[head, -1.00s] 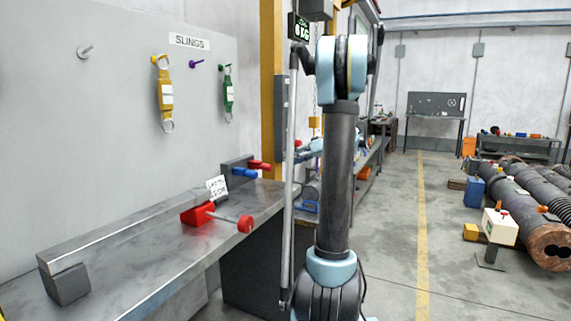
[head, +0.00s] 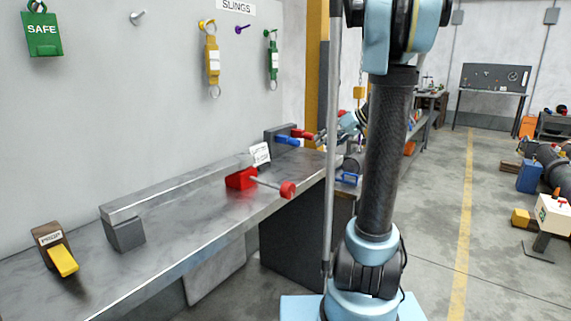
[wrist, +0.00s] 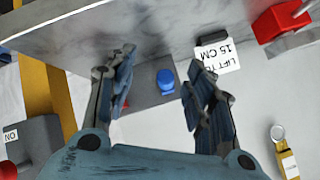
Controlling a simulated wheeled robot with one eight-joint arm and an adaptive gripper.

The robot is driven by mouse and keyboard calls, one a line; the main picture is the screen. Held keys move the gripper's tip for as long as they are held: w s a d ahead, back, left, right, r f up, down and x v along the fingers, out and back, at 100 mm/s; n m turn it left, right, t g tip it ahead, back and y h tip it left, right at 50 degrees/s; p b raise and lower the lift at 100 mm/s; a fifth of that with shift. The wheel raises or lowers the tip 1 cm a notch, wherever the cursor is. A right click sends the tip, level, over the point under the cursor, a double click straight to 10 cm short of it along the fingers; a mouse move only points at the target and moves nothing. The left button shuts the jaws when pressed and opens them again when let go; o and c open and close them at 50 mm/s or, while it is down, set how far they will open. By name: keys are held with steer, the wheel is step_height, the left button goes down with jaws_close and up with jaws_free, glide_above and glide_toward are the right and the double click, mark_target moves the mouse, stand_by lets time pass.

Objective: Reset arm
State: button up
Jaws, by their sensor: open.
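My arm rises in front of the head camera, with its dark forearm (head: 388,150) upright. My gripper shows small and partly hidden behind the grey pole in the head view (head: 322,137). In the wrist view my gripper (wrist: 160,65) has its two fingers spread apart with nothing between them. A blue knob (wrist: 166,80) and a white "LIFT TO 15 CM" card (wrist: 217,54) show beyond the fingers, apart from them.
The steel bench (head: 190,215) carries a red clamp (head: 241,179), a long grey bar (head: 180,190) and a yellow-tipped prop (head: 62,260). A yellow sling (head: 212,58) and a green SAFE tag (head: 42,35) hang on the wall.

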steer(key=s+a+f+m+g+h, duration=0.15)
steer(key=s+f, duration=0.25)
steer(key=s, duration=0.6)
steer(key=s+a+f+m+h, duration=0.1)
steer(key=s+f+m+h, duration=0.15)
steer(key=s+f, duration=0.45)
steer(key=s+d+f+m+h, duration=0.1)
steer(key=s+d+f+h, duration=0.1)
steer(key=s+f, duration=0.2)
steer(key=s+d+f+h, duration=0.2)
steer(key=s+f+h, duration=0.1)
steer(key=s, duration=0.8)
steer(key=shift+s+d+f+m, duration=0.2)
steer(key=shift+d+f+m, duration=0.2)
steer(key=shift+f, duration=0.35)
steer(key=shift+w+g, duration=0.1)
steer(key=shift+g, duration=0.15)
steer(key=shift+w+f, duration=0.2)
steer(key=shift+w, duration=0.1)
